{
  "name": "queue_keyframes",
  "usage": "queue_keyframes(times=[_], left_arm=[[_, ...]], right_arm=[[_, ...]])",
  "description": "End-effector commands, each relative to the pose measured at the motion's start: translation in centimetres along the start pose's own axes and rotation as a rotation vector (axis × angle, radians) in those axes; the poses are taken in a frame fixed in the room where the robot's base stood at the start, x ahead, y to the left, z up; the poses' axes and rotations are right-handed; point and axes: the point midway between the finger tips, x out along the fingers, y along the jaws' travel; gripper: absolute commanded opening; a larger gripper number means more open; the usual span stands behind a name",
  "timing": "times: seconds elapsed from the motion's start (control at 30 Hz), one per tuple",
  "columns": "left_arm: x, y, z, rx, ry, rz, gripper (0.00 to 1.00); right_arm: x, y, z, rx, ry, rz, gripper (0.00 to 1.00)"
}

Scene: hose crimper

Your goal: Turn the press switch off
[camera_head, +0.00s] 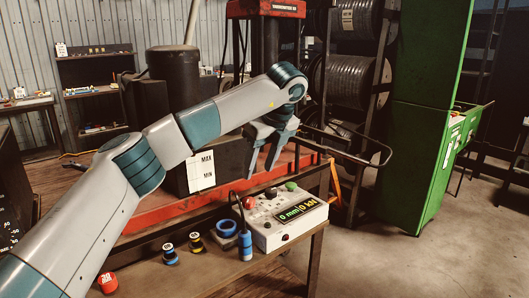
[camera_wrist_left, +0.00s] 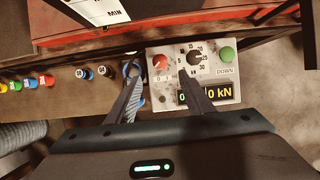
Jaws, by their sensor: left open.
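The press control box (camera_head: 290,222) is a pale box at the front right of the bench, with a lit display (camera_head: 296,211) reading 0 mm and 0 kN. A red switch knob (camera_wrist_left: 160,62) sits at its top left corner; it also shows in the head view (camera_head: 249,202). A black dial (camera_wrist_left: 194,58) and a green button (camera_wrist_left: 227,54) marked DOWN sit to its right. My left gripper (camera_wrist_left: 160,76) is open and empty above the box. In the wrist view its fingers lie either side of the red knob's column, apart from it. My right gripper is out of view.
The red press frame (camera_head: 160,214) runs behind. A green cabinet (camera_head: 425,120) stands at right beyond open floor.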

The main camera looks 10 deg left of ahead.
Motion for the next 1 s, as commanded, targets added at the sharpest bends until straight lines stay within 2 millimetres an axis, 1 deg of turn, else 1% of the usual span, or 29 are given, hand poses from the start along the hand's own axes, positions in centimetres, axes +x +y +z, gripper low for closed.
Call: queue_keyframes(times=[0.03, 0.1, 0.2, 0.33, 0.5, 1.0], left_arm=[[-1.0, -0.1, 0.1, -0.001, -0.004, -0.003, 0.47], [-2.1, 0.0, 0.1, -0.002, -0.003, -0.002, 0.47], [-3.3, 0.0, 0.0, -0.001, -0.002, -0.001, 0.47], [-4.5, -0.1, 0.0, 0.0, -0.001, -0.001, 0.47], [-4.9, 0.0, -0.1, 0.0, 0.0, 0.001, 0.47], [-4.9, 0.0, 0.0, 0.0, 0.0, 0.0, 0.47]], right_arm=[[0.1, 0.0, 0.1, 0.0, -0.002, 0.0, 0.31], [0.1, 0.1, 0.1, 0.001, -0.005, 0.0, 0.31], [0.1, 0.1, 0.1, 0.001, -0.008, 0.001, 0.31], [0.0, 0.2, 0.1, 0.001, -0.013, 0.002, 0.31], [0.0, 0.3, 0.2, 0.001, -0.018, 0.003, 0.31], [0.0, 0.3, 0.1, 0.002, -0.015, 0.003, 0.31]])
